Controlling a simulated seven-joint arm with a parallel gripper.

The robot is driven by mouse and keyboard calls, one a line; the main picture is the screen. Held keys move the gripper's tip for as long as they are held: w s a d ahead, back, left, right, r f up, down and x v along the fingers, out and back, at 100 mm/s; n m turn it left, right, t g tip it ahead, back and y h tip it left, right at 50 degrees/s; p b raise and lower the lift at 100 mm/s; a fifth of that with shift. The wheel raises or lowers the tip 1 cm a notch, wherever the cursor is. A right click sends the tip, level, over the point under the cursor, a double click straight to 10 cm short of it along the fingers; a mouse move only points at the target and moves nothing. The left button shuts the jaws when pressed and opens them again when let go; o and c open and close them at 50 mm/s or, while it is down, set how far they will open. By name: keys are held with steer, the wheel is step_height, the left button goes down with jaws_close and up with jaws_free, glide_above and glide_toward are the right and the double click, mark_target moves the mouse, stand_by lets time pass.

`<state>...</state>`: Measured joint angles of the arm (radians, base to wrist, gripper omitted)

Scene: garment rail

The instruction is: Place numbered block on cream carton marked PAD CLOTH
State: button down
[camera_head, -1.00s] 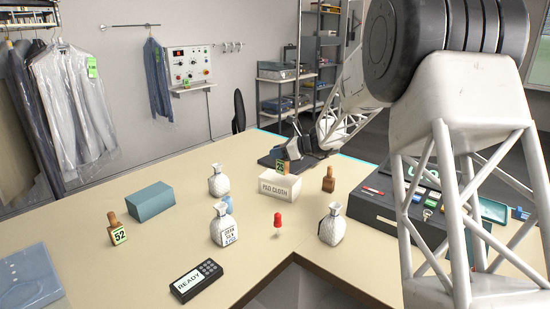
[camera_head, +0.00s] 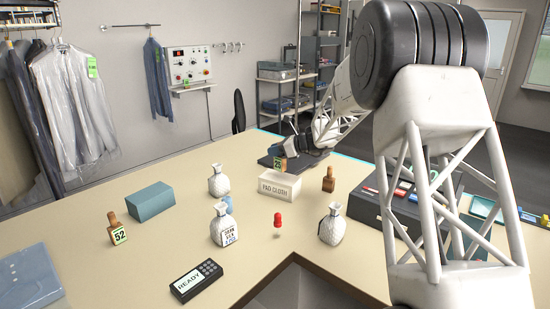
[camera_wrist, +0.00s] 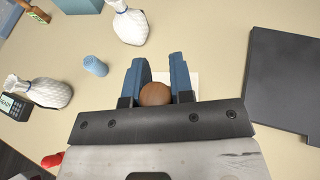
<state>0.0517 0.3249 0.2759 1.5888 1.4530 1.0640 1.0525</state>
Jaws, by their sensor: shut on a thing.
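My gripper (camera_wrist: 160,82) has its blue fingers closed on the sides of a wooden numbered block; its round brown top (camera_wrist: 156,94) shows between them in the wrist view. In the head view the block's green number tag (camera_head: 280,164) shows at the top of the cream carton marked PAD CLOTH (camera_head: 279,187). The block looks upright over the carton; I cannot tell whether it touches it. In the wrist view, part of the pale carton (camera_wrist: 192,80) shows beneath the fingers; the rest is hidden.
A wooden block tagged 52 (camera_head: 117,229) stands at left and another brown block (camera_head: 328,179) right of the carton. White bags (camera_head: 332,226), a red item (camera_head: 278,220), a blue-green box (camera_head: 150,201) and a READY handset (camera_head: 196,280) are around. A dark console (camera_head: 400,210) stands at right.

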steer(key=shift+f, duration=1.35)
steer(key=c, duration=1)
jaws_free()
steer(key=shift+f, duration=0.15)
steer(key=shift+r, duration=0.2)
steer(key=v, duration=1.2)
